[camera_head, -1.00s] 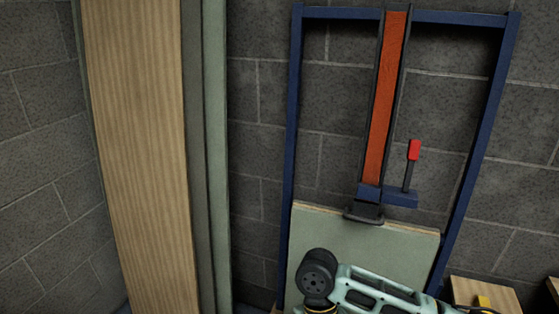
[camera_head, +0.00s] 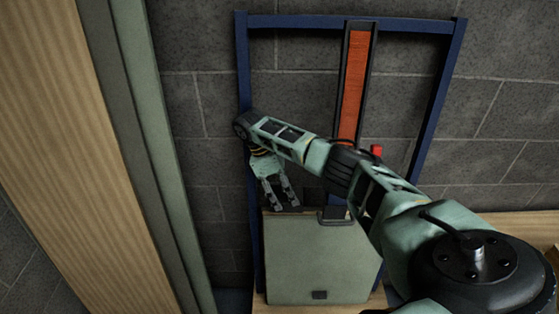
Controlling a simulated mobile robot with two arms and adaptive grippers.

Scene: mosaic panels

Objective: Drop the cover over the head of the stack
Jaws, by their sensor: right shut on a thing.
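A pale green panel (camera_head: 325,262) with a tan top edge stands upright inside a blue frame (camera_head: 449,70). It may be the stack's front layer; I cannot tell how many layers are behind it. A black clamp foot (camera_head: 335,215) sits at the panel's top edge, under the orange-faced upright bar (camera_head: 353,90). I cannot identify a separate cover. My right gripper (camera_head: 287,205) points down at the panel's top edge, left of the clamp foot, and is shut on that edge as far as I can see. My left gripper is out of view.
Tall boards, one of wood (camera_head: 60,130) and one green (camera_head: 150,150), lean at the left. A red-tipped lever (camera_head: 376,150) is partly hidden behind my right arm. A grey block wall (camera_head: 520,110) closes the back. A wooden surface (camera_head: 520,228) lies at the right.

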